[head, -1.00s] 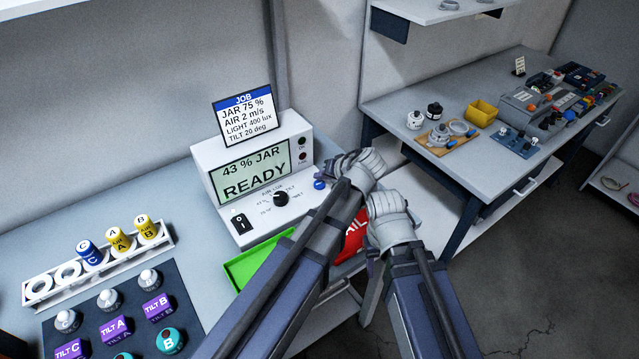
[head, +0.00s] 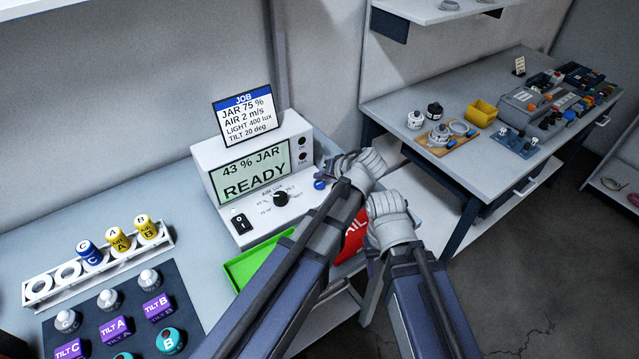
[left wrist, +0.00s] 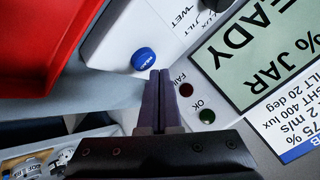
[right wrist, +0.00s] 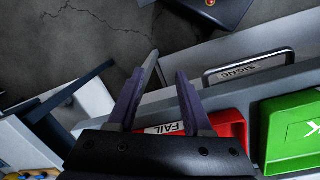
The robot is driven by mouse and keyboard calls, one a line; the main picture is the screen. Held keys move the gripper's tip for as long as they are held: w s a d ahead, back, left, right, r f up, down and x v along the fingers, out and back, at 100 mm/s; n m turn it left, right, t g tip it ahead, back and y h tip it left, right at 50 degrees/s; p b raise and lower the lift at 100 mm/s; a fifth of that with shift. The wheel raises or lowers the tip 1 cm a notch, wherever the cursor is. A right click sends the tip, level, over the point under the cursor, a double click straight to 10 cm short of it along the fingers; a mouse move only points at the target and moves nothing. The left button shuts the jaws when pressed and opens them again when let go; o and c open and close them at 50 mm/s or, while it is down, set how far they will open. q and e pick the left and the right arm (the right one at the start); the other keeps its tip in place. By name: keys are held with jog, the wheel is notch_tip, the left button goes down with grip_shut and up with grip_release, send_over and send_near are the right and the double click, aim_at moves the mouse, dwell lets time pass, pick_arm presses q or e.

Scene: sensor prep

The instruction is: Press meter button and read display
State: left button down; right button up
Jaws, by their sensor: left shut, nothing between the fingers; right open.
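The meter (head: 205,162) is a white console on the bench. Its display (head: 250,170) reads "43 % JAR READY". A blue button (head: 320,184) sits on its sloped front, right of the black dial (head: 281,199); it also shows in the left wrist view (left wrist: 143,59). My left gripper (left wrist: 158,75) is shut and empty, its tips close beside the button; I cannot tell whether they touch it. My right gripper (right wrist: 163,62) is open and empty, near the red FAIL tray (right wrist: 229,124) at the bench's front edge.
A job card (head: 245,115) on the meter reads JAR 75 %, AIR 2 m/s, LIGHT 400 lux, TILT 20 deg. A green tray (head: 240,272) lies before the meter. A rack (head: 110,268) and dark mat (head: 185,312) with sensors are at left. A second table (head: 400,105) stands at right.

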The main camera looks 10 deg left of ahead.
aim_at(321, 186)
pick_arm(q)
jog(key=shift+f, duration=0.1)
jog(key=shift+f+b, duration=0.3)
jog(key=shift+b, duration=0.15)
jog(key=shift+f+b, duration=0.45)
dwell(0.6)
dwell(0.3)
jog(key=shift+r+p, duration=0.9)
notch_tip(321, 186, up, 5)
jog(key=p, duration=0.5)
